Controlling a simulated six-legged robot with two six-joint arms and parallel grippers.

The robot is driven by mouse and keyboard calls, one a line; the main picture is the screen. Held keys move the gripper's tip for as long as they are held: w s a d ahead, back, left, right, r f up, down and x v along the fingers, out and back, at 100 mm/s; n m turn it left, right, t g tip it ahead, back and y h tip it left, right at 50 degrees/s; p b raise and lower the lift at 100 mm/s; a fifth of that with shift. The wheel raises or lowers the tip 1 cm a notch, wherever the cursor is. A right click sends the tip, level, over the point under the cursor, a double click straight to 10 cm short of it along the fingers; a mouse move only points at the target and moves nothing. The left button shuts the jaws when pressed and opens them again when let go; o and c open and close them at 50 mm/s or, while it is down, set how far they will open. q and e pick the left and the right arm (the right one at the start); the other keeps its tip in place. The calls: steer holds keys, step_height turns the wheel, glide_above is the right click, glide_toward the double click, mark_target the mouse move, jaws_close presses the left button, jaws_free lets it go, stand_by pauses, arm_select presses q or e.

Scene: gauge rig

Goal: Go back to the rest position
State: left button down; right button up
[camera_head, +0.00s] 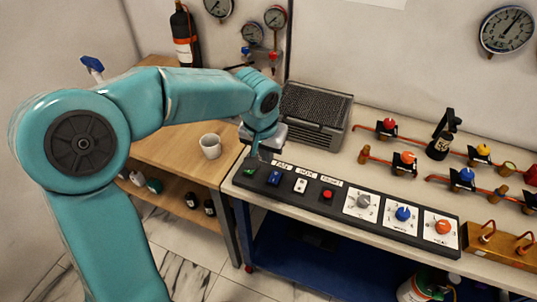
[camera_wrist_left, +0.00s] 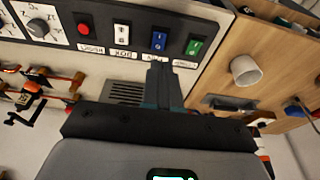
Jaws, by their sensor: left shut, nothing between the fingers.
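My left gripper (camera_head: 256,154) is shut and empty, above the left end of the black control panel (camera_head: 345,205) in the head view. In the left wrist view its closed fingers (camera_wrist_left: 160,84) point toward the panel, near the blue switch (camera_wrist_left: 159,41) and the green switch (camera_wrist_left: 195,46); I cannot tell whether they touch anything. The panel also carries a white switch (camera_head: 300,185), a red button (camera_head: 327,194), and grey (camera_head: 363,202), blue (camera_head: 403,214) and orange (camera_head: 442,227) knobs. My right gripper is not in view.
A dark vented box (camera_head: 316,112) stands behind the panel. A white mug (camera_head: 210,146) is on the wooden table (camera_head: 165,150) at left. Copper pipes with coloured valves (camera_head: 408,158) run along the right. A fire extinguisher (camera_head: 184,37) and gauges (camera_head: 507,30) are at the wall.

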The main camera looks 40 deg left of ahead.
arm_select(q)
steer(key=shift+w, duration=0.1)
stand_by(0.3)
steer(key=s+d+f+m+g+h, duration=0.1)
steer(key=s+d+f+h, duration=0.1)
steer(key=d+f, duration=0.6)
steer(key=s+d+f+g+h, duration=0.1)
steer(key=s+d+f, duration=0.15)
steer(key=f, duration=0.85)
steer(key=s+d+f+h, duration=0.1)
steer(key=s+d+f, duration=0.6)
steer(key=s+f, duration=0.5)
steer(key=shift+s+f+h, duration=0.3)
steer(key=shift+s+f, duration=0.05)
steer(key=shift+s, duration=0.05)
steer(key=shift+d, duration=0.1)
